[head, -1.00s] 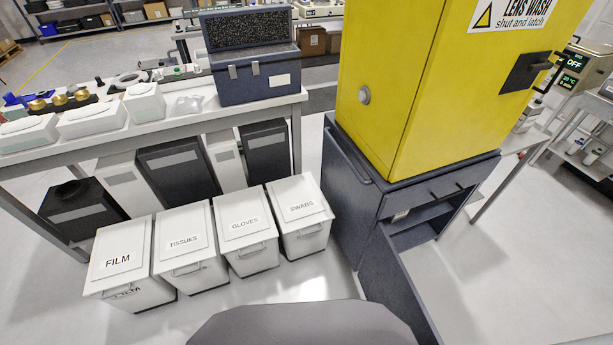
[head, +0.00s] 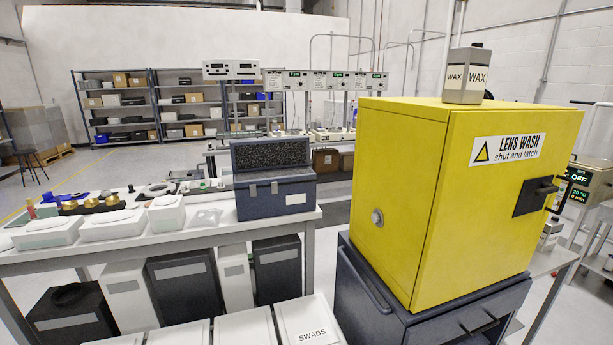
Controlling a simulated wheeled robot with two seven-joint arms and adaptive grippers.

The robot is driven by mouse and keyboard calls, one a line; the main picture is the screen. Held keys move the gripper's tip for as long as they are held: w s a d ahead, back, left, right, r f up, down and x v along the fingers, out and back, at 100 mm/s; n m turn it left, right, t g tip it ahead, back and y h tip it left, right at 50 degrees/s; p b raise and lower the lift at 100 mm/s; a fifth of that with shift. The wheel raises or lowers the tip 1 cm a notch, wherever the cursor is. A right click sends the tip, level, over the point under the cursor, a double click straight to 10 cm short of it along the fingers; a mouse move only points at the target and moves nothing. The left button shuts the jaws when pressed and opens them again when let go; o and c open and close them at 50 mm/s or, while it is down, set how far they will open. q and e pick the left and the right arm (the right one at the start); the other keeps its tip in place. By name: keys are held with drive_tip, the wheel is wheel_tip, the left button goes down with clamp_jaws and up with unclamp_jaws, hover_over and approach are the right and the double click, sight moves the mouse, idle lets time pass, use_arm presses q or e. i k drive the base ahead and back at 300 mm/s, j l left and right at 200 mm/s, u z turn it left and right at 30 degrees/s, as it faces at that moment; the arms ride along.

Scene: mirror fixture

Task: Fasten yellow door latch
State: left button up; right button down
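A yellow cabinet (head: 408,200) labelled "LENS WASH shut and latch" stands on a dark blue-grey base cabinet (head: 375,300) at the right. Its door (head: 480,225) faces right and looks shut or nearly so. A black latch plate with a handle (head: 536,196) sits near the door's right edge. I cannot tell whether the latch is fastened. Neither of my grippers shows in the head view.
A grey bottle labelled WAX (head: 465,78) stands on top of the yellow cabinet. A bench (head: 190,233) with white boxes and a dark foam-lined case (head: 275,195) is at the left. White lidded bins, one labelled SWABS (head: 308,318), stand on the floor before it.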

sight(547, 188)
drive_tip(key=z, duration=1.5)
drive_tip(key=j+z, duration=0.25)
drive_tip(key=z, duration=0.15)
drive_tip(key=i+j+z, duration=0.1)
drive_tip(key=j+z, duration=0.3)
drive_tip(key=l, duration=0.15)
